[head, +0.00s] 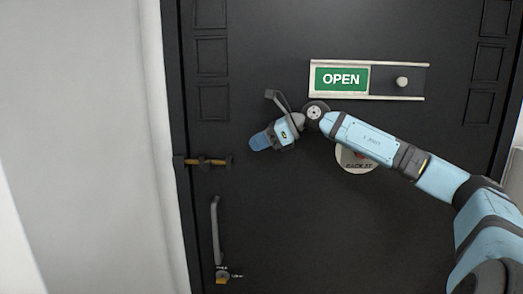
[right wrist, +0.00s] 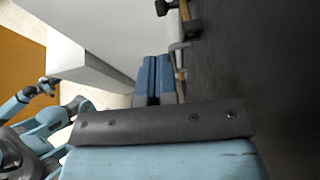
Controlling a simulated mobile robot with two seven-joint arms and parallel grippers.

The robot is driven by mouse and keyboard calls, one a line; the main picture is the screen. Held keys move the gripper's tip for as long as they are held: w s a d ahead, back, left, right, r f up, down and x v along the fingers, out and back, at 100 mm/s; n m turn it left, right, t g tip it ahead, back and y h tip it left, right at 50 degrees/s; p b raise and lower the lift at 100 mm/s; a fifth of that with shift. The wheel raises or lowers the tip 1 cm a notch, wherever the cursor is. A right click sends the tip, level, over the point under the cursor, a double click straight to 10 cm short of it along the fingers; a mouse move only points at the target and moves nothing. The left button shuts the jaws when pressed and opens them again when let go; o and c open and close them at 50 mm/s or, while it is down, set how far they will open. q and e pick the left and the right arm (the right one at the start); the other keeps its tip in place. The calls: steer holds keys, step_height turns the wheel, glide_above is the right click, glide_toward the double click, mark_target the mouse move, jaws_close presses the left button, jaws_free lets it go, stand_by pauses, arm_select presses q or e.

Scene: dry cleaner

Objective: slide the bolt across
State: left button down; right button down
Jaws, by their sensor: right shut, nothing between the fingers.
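The bolt (head: 205,161) is a brass-coloured bar lying level in dark fittings, on the left edge of a black door. My right gripper (head: 259,142) is shut and empty in front of the door. In the head view it is to the right of the bolt and a little above it, pointing down and left, with a gap between them. Its blue fingers (right wrist: 156,78) are together in the right wrist view. Dark and brass fittings show past them there, but I cannot tell which one is the bolt.
An upright grey pull handle (head: 215,230) is below the bolt, with a brass lock (head: 222,276) at its foot. A sliding OPEN sign (head: 341,79) is higher up, and a round sign (head: 357,160) is partly behind my right arm. A white wall (head: 100,150) stands left.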

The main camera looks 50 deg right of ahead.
steer(key=shift+s+d+r, duration=0.2)
steer(key=shift+s, duration=0.1)
steer(key=shift+s, duration=0.1)
stand_by(0.4)
